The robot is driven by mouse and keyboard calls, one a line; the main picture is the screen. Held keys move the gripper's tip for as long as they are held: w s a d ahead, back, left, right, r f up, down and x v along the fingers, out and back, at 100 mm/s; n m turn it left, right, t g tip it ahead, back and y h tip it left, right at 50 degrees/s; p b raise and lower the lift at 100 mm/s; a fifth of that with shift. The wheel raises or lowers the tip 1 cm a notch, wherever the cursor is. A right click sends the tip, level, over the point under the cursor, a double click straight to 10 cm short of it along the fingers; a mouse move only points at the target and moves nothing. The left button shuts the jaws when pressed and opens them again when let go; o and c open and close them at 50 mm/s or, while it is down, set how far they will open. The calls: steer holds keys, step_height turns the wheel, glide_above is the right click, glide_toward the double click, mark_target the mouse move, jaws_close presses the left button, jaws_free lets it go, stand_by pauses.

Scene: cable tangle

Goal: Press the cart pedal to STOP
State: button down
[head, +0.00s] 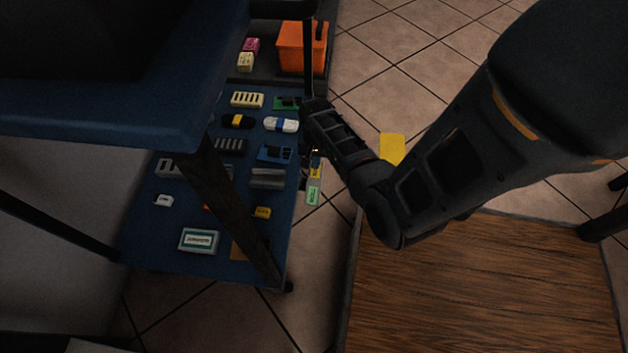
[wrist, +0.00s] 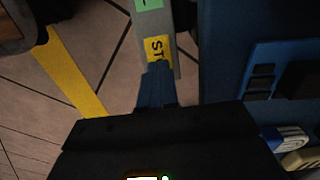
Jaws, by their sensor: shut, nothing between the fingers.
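The cart pedal (wrist: 178,60) is a grey bar beside the cart's blue lower shelf. In the wrist view it carries a green label (wrist: 148,4) at the top and a yellow label (wrist: 156,48) reading "ST", the rest hidden. In the head view the green label (head: 313,195) and yellow label (head: 316,171) show at the shelf's right edge, partly behind my arm. My gripper (wrist: 158,66) is shut and empty, its blue fingertips overlapping the lower edge of the yellow label. I cannot tell whether they touch the pedal.
The cart's lower shelf (head: 140,240) holds several small electronic parts. An orange box (head: 300,47) stands at the back. A wooden surface (head: 480,290) lies at lower right. A yellow strip (wrist: 70,70) marks the tiled floor left of the pedal in the wrist view.

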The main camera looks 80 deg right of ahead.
steer(key=shift+f+b, duration=0.95)
steer(key=shift+f, duration=0.4)
stand_by(0.8)
step_height(320, 180, up, 7)
steer(key=p, duration=0.7)
steer(key=shift+r+p, duration=0.15)
steer(key=shift+p, duration=0.15)
steer(key=shift+a, duration=0.1)
stand_by(0.4)
